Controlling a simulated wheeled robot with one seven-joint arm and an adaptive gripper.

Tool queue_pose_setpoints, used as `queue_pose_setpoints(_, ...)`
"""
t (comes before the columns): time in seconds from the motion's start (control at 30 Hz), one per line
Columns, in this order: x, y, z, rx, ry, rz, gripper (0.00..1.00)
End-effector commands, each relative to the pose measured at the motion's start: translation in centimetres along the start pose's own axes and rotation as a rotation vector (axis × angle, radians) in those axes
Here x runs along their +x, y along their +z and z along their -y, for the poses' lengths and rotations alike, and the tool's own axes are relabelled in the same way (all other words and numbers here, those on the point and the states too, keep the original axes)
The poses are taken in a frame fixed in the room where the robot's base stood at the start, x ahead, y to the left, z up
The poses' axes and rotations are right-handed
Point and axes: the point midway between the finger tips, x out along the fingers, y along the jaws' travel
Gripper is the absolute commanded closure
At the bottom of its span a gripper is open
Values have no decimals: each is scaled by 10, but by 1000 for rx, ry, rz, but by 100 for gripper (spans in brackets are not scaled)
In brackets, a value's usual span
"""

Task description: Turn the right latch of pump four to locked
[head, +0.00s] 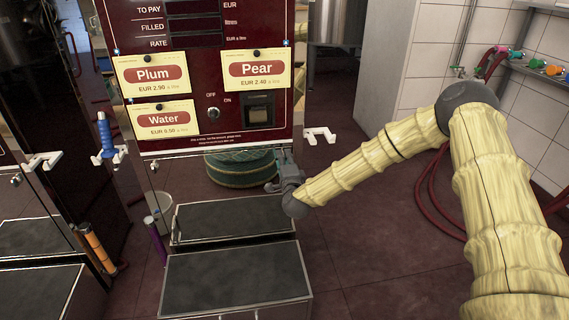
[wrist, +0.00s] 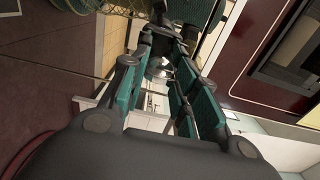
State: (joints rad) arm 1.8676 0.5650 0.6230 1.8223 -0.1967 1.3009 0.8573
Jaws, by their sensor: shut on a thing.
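The pump in front of me (head: 225,105) is dark red, with Plum, Pear and Water cards; I see no pump number on it. My gripper (head: 284,166) is at the lower right of its front, by the edge of the lower panel. The right latch is hidden behind my fingers in the head view. In the wrist view, my gripper (wrist: 160,66) has its green-padded fingers closed together on a small dark piece at the tips, which seems to be that latch; its turn angle cannot be told. The left latch (head: 153,166) shows as a small knob on the panel's left.
A white bracket (head: 320,135) sticks out right of the pump, close above my gripper. A switch (head: 213,113) is on the front. Two dark-topped steps (head: 235,285) stand below.

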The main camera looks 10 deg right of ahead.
Motion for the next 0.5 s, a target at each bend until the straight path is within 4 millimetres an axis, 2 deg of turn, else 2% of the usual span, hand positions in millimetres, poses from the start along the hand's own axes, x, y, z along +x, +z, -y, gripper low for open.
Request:
queue_pose_setpoints(0.47,0,-2,-2,10,3,-2,94)
queue_pose_setpoints(0.5,0,-1,-2,10,3,-2,63)
